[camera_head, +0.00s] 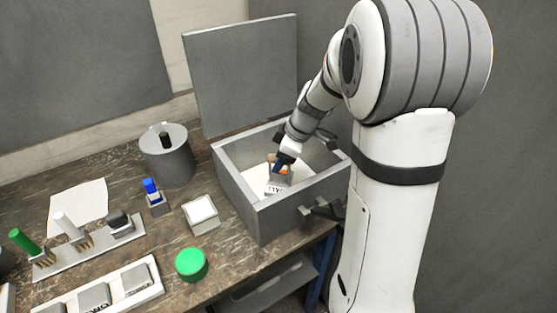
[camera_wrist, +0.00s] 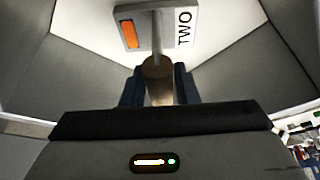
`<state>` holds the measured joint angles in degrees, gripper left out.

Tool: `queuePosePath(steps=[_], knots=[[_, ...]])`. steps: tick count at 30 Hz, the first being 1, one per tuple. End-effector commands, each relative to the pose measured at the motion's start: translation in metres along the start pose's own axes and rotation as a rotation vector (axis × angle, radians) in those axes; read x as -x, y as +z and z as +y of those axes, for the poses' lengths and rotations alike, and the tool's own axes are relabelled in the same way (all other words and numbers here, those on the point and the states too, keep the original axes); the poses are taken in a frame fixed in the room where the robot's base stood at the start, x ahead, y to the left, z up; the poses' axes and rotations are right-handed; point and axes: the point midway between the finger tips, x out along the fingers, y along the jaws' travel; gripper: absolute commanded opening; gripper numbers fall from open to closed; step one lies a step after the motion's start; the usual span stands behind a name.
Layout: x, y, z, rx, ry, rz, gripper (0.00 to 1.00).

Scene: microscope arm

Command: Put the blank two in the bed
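The blank two (camera_wrist: 155,22) is a grey plate with an orange patch, a white label reading TWO and a brown round handle (camera_wrist: 158,78). My gripper (camera_wrist: 160,88) has its blue fingers against both sides of the handle. In the head view my gripper (camera_head: 282,163) reaches down into an open grey box, which I take to be the bed (camera_head: 262,212). The blank's label (camera_head: 273,190) shows low over the box's pale floor (camera_head: 258,178). I cannot tell whether the blank touches the floor.
The box's lid (camera_head: 243,75) stands upright behind it. To the left are a grey canister (camera_head: 167,158), a blue-topped item (camera_head: 153,192), a small white-topped block (camera_head: 201,212), a green round button (camera_head: 191,264), a rack (camera_head: 95,248) and a labelled tray (camera_head: 100,290).

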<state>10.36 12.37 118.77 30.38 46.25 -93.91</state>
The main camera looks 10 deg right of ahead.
Motion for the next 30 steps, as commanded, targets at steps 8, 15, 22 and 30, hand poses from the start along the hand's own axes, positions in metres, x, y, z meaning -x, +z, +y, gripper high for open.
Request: queuePosePath(steps=[8, 15, 22, 30], knots=[[0.000, -0.001, 0.000, 0.001, 0.000, 0.000, 0.45], [0.003, -0.002, 0.000, 0.001, -0.001, 0.000, 0.45], [0.036, -0.001, 0.001, 0.002, 0.005, 0.002, 0.45], [0.094, -0.001, 0.000, 0.001, 0.004, 0.001, 0.45]])
